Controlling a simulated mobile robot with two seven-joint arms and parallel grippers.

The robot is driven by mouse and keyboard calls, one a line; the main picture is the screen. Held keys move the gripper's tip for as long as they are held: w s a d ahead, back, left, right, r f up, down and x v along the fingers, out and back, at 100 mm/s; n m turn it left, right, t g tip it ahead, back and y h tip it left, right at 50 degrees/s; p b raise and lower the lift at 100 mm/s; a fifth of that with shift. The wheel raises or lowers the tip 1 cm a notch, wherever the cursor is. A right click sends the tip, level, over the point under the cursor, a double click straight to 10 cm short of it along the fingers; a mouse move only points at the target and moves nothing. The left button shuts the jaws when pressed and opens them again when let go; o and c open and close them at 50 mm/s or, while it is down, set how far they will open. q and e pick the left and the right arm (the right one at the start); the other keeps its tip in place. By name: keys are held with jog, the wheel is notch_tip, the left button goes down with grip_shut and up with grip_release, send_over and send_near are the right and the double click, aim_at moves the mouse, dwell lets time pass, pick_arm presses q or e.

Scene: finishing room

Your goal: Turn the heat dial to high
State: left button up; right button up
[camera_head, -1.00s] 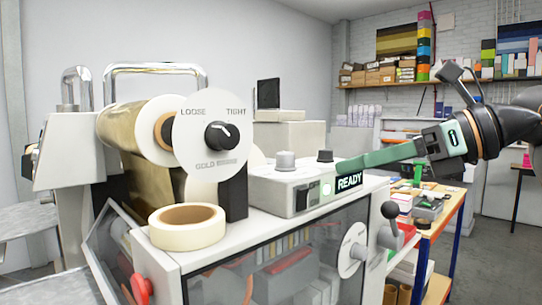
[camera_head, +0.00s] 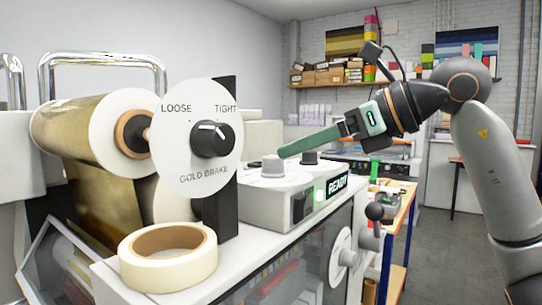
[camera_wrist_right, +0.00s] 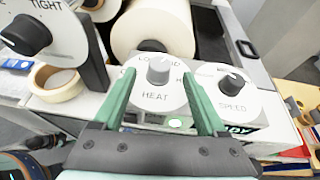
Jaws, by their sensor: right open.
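The heat dial (camera_wrist_right: 158,72) is a grey knob on a round white plate marked HEAT, with LOW and part of MID readable. In the head view it is the pale knob (camera_head: 272,166) on top of the machine's control box. Its pointer setting cannot be made out. My right gripper (camera_wrist_right: 158,78) is open with green fingers, one on each side of the knob in the wrist view; contact cannot be told. In the head view the right gripper's fingertips (camera_head: 284,151) are just above and beside the heat knob. My left gripper is not in view.
A dark speed knob (camera_wrist_right: 232,82) is right beside the heat dial. The gold brake dial (camera_head: 197,138) stands upright at left, with a tape roll (camera_head: 167,256) in front. A READY display (camera_head: 337,186) is on the control box. A lever knob (camera_head: 375,211) sticks out at right.

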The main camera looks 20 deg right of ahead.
aim_at(275, 156)
jog(key=x, duration=0.6)
jog(key=shift+w+a+f+p, duration=0.15)
jog(key=shift+w+p, duration=0.05)
jog(key=shift+p, duration=0.1)
grip_shut()
